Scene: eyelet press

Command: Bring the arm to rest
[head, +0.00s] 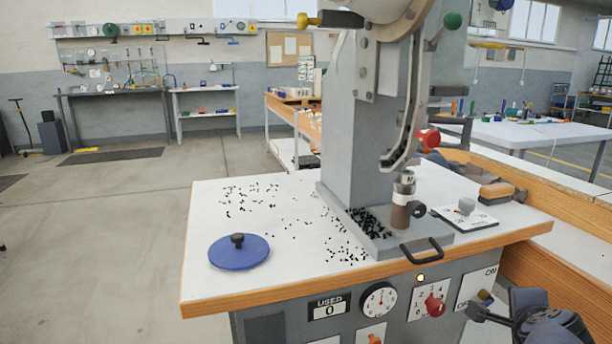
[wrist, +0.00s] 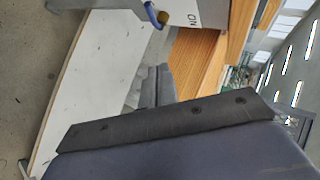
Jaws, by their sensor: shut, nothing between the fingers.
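My gripper (head: 477,312) is at the lower right of the head view, in front of the press bench's right front. It is dark, its fingers are shut and hold nothing. In the wrist view the grey fingers (wrist: 157,86) lie close together, with part of my dark arm filling the bottom. The gripper looks apart from the press, though its distance from the front panel is hard to judge. The grey eyelet press (head: 345,135) stands upright on its white-topped bench (head: 215,290).
A blue disc lid (head: 239,252) and scattered black eyelets lie on the bench. The front panel carries a dial (head: 379,300), a red knob (head: 435,305) and an ON switch (head: 484,297). A wooden-edged bench (head: 560,290) stands at right. The floor at left (head: 100,240) is mostly clear.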

